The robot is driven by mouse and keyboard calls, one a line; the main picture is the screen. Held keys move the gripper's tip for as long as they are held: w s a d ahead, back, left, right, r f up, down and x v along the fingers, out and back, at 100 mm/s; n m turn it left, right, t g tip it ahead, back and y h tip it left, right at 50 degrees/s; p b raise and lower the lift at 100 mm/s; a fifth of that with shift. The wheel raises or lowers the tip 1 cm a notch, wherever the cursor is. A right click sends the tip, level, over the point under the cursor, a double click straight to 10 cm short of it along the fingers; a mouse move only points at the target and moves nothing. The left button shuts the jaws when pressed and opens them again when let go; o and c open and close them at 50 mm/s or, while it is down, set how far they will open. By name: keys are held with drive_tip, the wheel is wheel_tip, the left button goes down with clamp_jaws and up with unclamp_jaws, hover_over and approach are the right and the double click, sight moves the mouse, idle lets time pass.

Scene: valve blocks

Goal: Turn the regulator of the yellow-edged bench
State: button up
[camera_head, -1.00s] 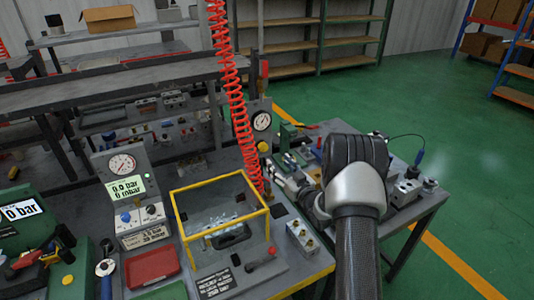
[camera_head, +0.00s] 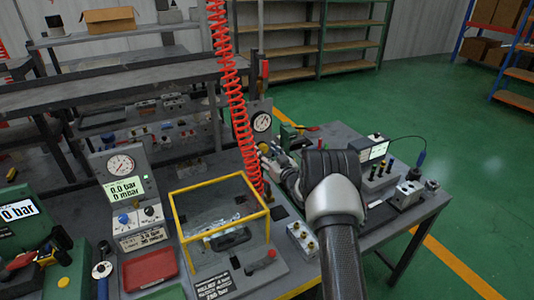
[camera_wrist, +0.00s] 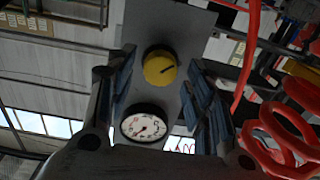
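The regulator's round yellow knob (camera_wrist: 160,67) with a dark mark sits on a grey upright panel (camera_wrist: 181,22) in the wrist view. A white dial gauge (camera_wrist: 144,127) is on the same panel and also shows in the head view (camera_head: 262,122). My gripper (camera_wrist: 162,76) is open, with one blue-padded finger on each side of the knob in the picture. Gaps show between the pads and the knob; I cannot tell the remaining depth. In the head view the gripper is partly hidden by my own wrist. The bench (camera_head: 283,292) has a yellow front edge.
A red coiled hose (camera_head: 238,110) hangs close to the panel, and its coils show at right in the wrist view (camera_wrist: 285,125). A yellow-framed clear box (camera_head: 220,181) stands left of my arm. Valve blocks (camera_head: 408,193) and a small display (camera_head: 378,150) stand at right.

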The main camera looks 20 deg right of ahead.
drive_tip(key=c, duration=0.9)
drive_tip(key=shift+c, duration=0.2)
drive_tip(key=shift+n+b, duration=0.3)
drive_tip(key=shift+b, duration=0.1)
drive_tip(key=n+b, duration=0.2)
drive_tip(key=b, duration=0.1)
drive_tip(key=shift+f+n, duration=0.2)
drive_tip(key=shift+n, duration=0.1)
drive_tip(key=n+b, duration=0.2)
drive_tip(key=shift+n+b, duration=0.4)
drive_tip(key=n, duration=0.2)
drive_tip(key=n+b, duration=0.1)
drive_tip(key=n, duration=0.2)
drive_tip(key=shift+a+r, duration=0.1)
drive_tip(key=shift+r, duration=0.1)
drive_tip(key=n, duration=0.6)
drive_tip(key=shift+n, duration=0.4)
